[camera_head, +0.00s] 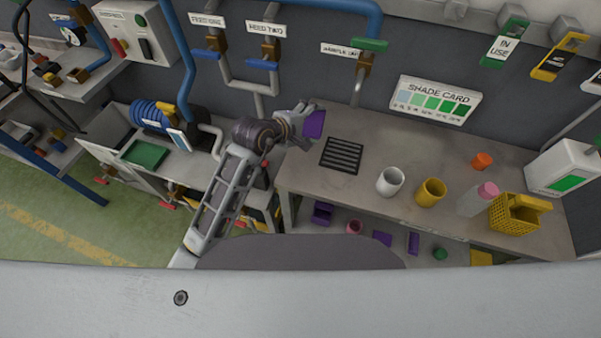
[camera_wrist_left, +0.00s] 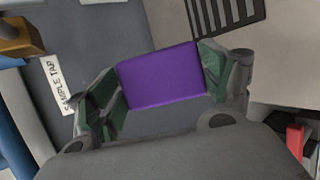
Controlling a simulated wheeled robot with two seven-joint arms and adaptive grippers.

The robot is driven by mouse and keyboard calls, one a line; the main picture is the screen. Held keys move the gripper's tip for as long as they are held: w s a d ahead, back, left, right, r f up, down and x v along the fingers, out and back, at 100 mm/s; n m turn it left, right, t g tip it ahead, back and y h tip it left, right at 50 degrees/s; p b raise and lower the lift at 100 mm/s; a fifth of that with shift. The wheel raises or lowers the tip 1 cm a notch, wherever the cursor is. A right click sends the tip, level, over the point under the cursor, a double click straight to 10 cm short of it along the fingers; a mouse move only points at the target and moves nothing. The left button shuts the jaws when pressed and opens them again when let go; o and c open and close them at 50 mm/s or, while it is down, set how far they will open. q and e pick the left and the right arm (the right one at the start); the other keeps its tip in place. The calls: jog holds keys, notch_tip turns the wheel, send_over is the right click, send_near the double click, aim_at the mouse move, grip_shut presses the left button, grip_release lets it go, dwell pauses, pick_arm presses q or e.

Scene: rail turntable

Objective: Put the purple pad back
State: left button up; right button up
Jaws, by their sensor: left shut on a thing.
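My left gripper (camera_head: 306,127) is shut on the purple pad (camera_head: 314,124), holding it above the left end of the bench, left of the black grate. The left wrist view shows the flat purple pad (camera_wrist_left: 162,76) between the two green-lined fingers of the gripper (camera_wrist_left: 164,82). Other purple pieces lie under the bench: a purple holder (camera_head: 322,212), a flat purple piece (camera_head: 382,238) and an upright purple piece (camera_head: 413,243). My right gripper is not in view.
The bench (camera_head: 300,181) carries a black grate (camera_head: 341,155), a white cup (camera_head: 390,181), a yellow cup (camera_head: 430,192), a pink-capped bottle (camera_head: 478,199) and a yellow basket (camera_head: 513,214). A shade card (camera_head: 437,100) and labelled taps are on the wall behind.

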aim_at(321, 130)
pick_arm(q)
jog(key=shift+s+d+r+g, duration=0.15)
jog(key=shift+s+d+g, duration=0.1)
jog(key=shift+d+g, duration=0.4)
jog(key=shift+s+d+r+g, duration=0.15)
jog(key=shift+s+d+g, duration=0.15)
jog(key=shift+d, duration=0.5)
jog(key=shift+s+d+g+y+b, duration=0.6)
jog(key=shift+s+d+g+y, duration=0.55)
jog(key=shift+s+g, duration=0.9)
jog(key=s+a+f+n+g+y+b, duration=0.1)
jog(key=a+g, duration=0.3)
jog(key=a, duration=0.4)
jog(key=shift+s+a+f+n, duration=0.25)
jog(key=shift+s+f+n, duration=0.2)
jog(key=shift+s, duration=0.2)
jog(key=shift+f, duration=0.1)
jog(key=shift+f+p, duration=0.55)
jog(key=shift+f, duration=2.45)
jog(key=shift+f, duration=0.1)
